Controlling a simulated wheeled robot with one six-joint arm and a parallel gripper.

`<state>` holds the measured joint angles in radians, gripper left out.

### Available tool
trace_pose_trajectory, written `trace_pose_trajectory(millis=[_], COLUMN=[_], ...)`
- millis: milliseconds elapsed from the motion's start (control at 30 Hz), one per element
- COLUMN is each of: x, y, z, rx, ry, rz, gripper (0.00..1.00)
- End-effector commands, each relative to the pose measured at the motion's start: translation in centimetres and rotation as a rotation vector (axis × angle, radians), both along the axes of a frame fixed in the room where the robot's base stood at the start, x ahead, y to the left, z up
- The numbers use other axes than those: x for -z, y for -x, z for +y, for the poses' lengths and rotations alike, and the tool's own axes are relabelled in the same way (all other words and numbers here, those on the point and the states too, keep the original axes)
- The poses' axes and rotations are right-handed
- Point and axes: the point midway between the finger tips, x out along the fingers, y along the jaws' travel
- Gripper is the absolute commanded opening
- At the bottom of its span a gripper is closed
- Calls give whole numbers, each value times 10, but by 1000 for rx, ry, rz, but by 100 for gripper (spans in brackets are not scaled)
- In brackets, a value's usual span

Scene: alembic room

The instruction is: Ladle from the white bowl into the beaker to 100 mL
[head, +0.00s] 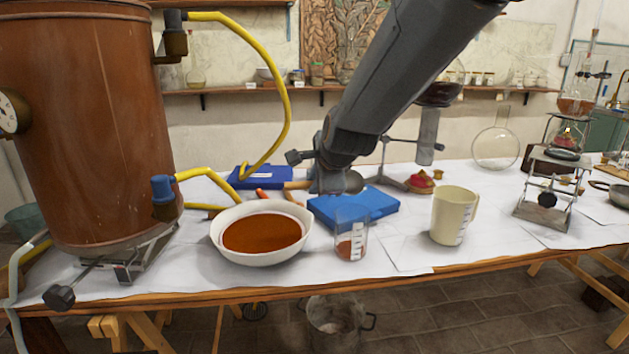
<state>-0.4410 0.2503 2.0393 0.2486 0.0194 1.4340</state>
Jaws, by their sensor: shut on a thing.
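The white bowl (219,243) stands on the table at the centre left, holding orange-brown liquid. The clear beaker (351,238) stands to its right, upright, with reddish-brown liquid in its lower part. The marks on its side are too small to read. My gripper (325,182) is above and behind the gap between bowl and beaker. It is shut on what appears to be the ladle; a rounded grey metal head (354,182) shows just right of the jaws, above the beaker's rim in the picture. My arm and gripper hide much of the ladle, and its contents cannot be seen.
A blue box (372,207) lies behind the beaker. A cream jug (453,215) stands to the right. A large copper vessel (85,130) with yellow hoses (285,90) stands at left. White paper covers the table; its front strip is mostly clear.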

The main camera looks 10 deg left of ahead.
Motion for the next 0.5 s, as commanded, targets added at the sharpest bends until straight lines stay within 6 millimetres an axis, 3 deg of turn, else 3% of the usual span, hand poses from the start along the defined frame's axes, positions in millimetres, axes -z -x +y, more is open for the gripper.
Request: trace_pose_trajectory(millis=[500], x=[-2], y=[-2], z=[0], rx=[0], ry=[14], rz=[50], gripper=[0])
